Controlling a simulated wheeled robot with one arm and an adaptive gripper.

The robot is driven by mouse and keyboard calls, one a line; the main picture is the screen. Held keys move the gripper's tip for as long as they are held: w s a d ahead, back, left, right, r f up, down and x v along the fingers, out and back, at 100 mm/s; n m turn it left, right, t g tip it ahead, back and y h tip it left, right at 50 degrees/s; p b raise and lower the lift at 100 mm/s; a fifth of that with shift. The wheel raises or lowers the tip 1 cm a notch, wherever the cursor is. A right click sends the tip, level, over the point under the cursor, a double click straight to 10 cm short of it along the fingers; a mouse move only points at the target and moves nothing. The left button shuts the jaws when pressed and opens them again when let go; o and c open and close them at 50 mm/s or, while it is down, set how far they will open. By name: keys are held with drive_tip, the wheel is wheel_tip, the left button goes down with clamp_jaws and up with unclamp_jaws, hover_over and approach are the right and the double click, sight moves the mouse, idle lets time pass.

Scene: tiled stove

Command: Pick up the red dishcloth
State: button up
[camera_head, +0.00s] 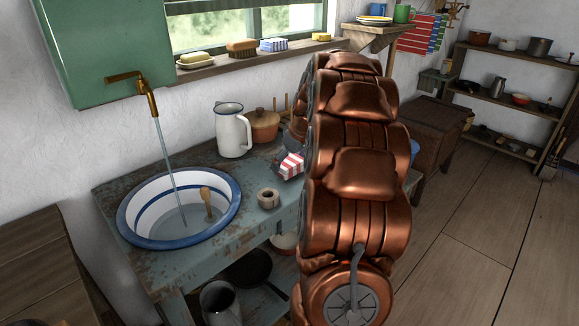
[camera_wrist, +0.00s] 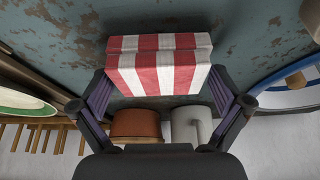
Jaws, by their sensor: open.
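The red dishcloth (camera_wrist: 158,68) is a folded block with red and white stripes on the worn blue-green counter (camera_wrist: 60,50). In the wrist view it sits between the two spread fingers of my gripper (camera_wrist: 160,82), near their tips. I cannot tell whether either finger touches it. In the head view the cloth (camera_head: 291,166) shows just left of my copper arm, which hides part of it and most of my gripper.
A white jug (camera_head: 231,134) and a brown lidded pot (camera_head: 264,128) stand behind. In the wrist view, a wooden rack (camera_wrist: 35,138) lies left.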

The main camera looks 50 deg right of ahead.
sight(286, 159)
drive_tip(key=c, duration=0.8)
drive_tip(key=shift+r, duration=1.85)
drive_tip(key=s+a+r, duration=0.1)
drive_tip(key=s+a, duration=0.7)
drive_tip(key=s, duration=0.5)
drive_tip(key=shift+s+a+r, duration=0.15)
drive_tip(key=shift+s, duration=0.2)
drive_tip(key=o, duration=0.5)
drive_tip(key=c, duration=0.4)
drive_tip(key=shift+w, duration=0.1)
